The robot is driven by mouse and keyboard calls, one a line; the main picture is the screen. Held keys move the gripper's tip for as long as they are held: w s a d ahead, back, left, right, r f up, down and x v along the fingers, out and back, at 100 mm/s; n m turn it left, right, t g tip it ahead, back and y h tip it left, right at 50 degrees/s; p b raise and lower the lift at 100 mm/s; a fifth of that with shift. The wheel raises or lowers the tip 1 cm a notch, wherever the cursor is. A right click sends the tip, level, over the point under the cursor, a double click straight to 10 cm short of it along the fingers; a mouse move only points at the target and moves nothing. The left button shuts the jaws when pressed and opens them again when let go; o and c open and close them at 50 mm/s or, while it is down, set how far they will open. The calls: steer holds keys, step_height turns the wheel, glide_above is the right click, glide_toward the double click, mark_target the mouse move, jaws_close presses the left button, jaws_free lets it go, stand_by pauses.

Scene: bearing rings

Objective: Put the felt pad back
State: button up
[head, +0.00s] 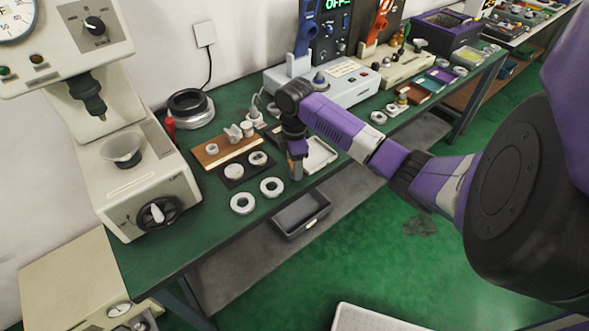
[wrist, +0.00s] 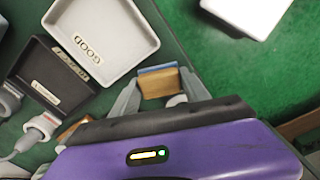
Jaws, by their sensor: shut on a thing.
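My gripper (wrist: 160,95) is shut on a small tan block with a blue face, which looks like the felt pad (wrist: 158,82). One finger is on each side of it. In the head view my gripper (head: 296,168) points down over the front part of the green bench, beside the white tray (head: 323,160); the pad is hard to make out there. In the wrist view the white tray, marked GOOD (wrist: 105,40), lies beyond and left of the pad, apart from it. The pad's place cannot be told from these views.
Two bearing rings (head: 242,202) lie near the bench's front edge. A dark mat (head: 232,183) with rings and a brown board (head: 208,160) with parts lie left of my gripper. A dark tray (wrist: 35,75) sits beside the white one. A press (head: 130,165) stands left.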

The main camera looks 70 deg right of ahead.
steer(key=shift+f, duration=1.15)
steer(key=shift+f, duration=0.2)
steer(key=o, duration=1.4)
steer(key=shift+r, duration=0.1)
step_height(320, 180, up, 12)
steer(key=shift+r+b, duration=0.15)
steer(key=shift+b, duration=0.25)
